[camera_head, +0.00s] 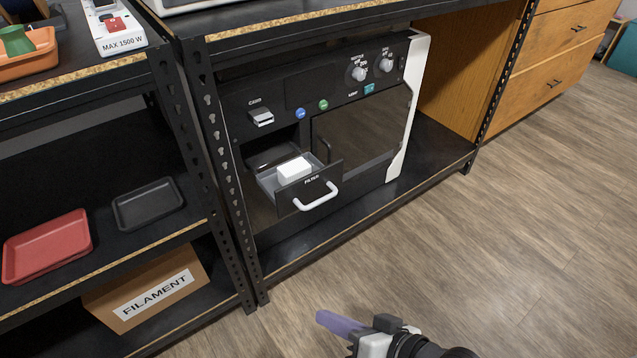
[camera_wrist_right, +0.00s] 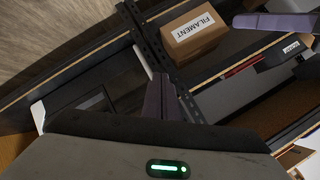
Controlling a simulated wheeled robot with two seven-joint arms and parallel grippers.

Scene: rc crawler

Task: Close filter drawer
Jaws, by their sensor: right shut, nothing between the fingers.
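The filter drawer (camera_head: 312,186) is pulled out at the lower left of a black machine (camera_head: 290,88) with a white side. It has a white bar handle (camera_head: 317,197) and a white block (camera_head: 294,169) inside. My right gripper (camera_head: 338,323) is low in the head view, in front of the shelf and well apart from the drawer. Its purple fingers are shut and empty; they also show in the right wrist view (camera_wrist_right: 159,97). In that view a lavender finger (camera_wrist_right: 277,22), probably of my left gripper, shows at upper right; its opening is unclear. I cannot make out the drawer there.
A black shelf post (camera_head: 222,155) stands just left of the drawer. A red tray (camera_head: 47,246), a dark tray (camera_head: 147,204) and a FILAMENT box (camera_head: 150,290) are on the left shelves. The wooden floor (camera_head: 480,250) in front is clear.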

